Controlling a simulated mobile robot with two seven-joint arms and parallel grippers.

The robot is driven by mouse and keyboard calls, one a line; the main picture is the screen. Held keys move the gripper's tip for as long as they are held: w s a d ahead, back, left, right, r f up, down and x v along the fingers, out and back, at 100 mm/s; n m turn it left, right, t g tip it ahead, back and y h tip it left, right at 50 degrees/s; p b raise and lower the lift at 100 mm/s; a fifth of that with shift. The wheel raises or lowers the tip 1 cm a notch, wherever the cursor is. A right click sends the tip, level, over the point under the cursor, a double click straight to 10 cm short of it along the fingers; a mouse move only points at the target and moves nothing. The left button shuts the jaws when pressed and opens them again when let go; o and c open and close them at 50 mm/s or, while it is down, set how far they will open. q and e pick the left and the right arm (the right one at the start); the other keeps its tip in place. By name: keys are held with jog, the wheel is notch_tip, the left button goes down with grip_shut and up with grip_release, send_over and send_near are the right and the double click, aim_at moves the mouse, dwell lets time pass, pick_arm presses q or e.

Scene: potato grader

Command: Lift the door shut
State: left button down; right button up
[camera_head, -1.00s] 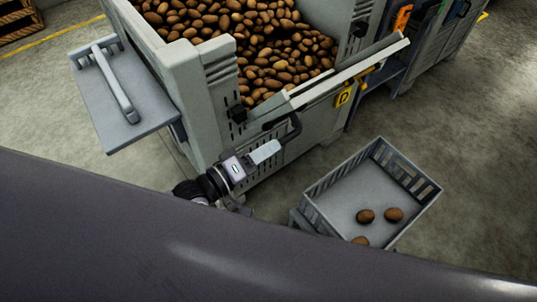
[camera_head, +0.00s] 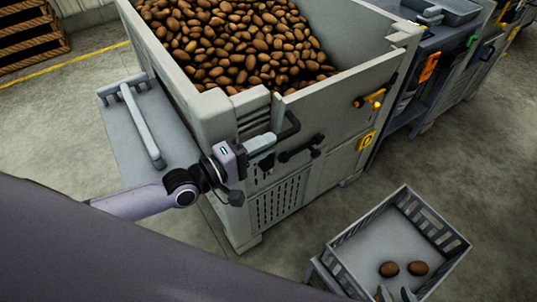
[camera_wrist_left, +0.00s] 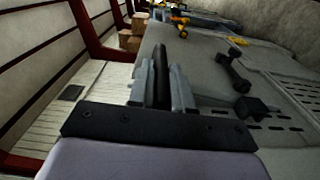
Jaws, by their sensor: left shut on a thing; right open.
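The door is the grey front panel (camera_head: 345,92) of the potato bin; it stands upright or nearly so, and I cannot tell if it is fully closed. My left gripper (camera_head: 268,142) is shut on the black door handle (camera_head: 291,127) at the panel's left end. In the left wrist view the dark handle bar (camera_wrist_left: 160,75) lies between the fingers (camera_wrist_left: 161,88). A yellow latch (camera_head: 374,98) sits at the door's right end. My right gripper (camera_head: 396,294) seems to show at the bottom edge, over the crate, open and mostly cut off.
The bin (camera_head: 205,105) is heaped with potatoes (camera_head: 235,45). A grey shelf (camera_head: 130,135) juts from its left side. Grey machinery (camera_head: 445,60) adjoins the bin's right. Floor between bin and crate is clear.

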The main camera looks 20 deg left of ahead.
pick_arm(q)
jog(key=shift+w+a+r, duration=0.25)
jog(key=shift+w+a, duration=0.15)
jog(key=shift+a, duration=0.05)
jog(key=c, duration=1.1)
grip_release()
jog(key=shift+o, duration=0.2)
jog(key=shift+s+f, duration=0.1)
jog(key=shift+s, duration=0.05)
